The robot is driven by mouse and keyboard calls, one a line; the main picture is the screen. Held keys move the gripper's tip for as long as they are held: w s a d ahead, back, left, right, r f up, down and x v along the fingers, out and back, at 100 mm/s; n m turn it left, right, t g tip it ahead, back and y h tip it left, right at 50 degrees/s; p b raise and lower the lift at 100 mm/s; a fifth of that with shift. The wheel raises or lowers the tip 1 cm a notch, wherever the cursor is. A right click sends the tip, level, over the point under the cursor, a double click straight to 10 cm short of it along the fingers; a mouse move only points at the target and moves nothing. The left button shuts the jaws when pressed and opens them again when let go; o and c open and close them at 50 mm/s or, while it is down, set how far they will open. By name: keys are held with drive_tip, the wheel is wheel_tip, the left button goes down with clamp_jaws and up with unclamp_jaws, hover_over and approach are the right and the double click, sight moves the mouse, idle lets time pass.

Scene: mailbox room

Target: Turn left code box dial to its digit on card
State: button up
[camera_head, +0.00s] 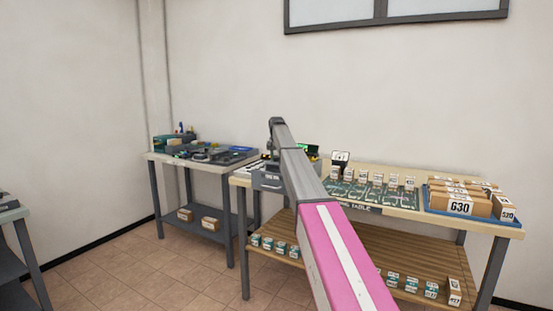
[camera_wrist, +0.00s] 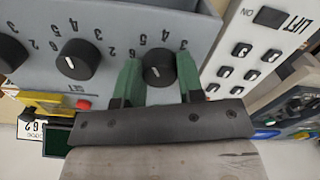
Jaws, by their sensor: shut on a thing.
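The grey code box (camera_wrist: 120,22) fills the upper left of the wrist view, with its print upside down. Three black dials show on its face. My gripper (camera_wrist: 158,62) has its green fingers on both sides of the right-hand dial in this view (camera_wrist: 159,74), shut on it. A middle dial (camera_wrist: 77,60) and another dial (camera_wrist: 9,53) at the left edge are free. The fingers cover some digits around the held dial, and its exact setting is unclear. A white card (camera_wrist: 30,127) with digits shows at lower left, too small to read surely. In the head view the box (camera_head: 268,181) stands on the table.
A white switch panel (camera_wrist: 252,50) stands close to the right of the held dial. A yellow and red part (camera_wrist: 55,102) lies at lower left. The table (camera_head: 408,213) also bears a blue tray (camera_head: 473,217) of parcels. A second table (camera_head: 165,157) stands left.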

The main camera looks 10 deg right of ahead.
drive_tip(key=shift+n, duration=0.9)
drive_tip(key=o, duration=0.9)
wheel_tip(320, 180, up, 11)
drive_tip(key=shift+f, duration=0.1)
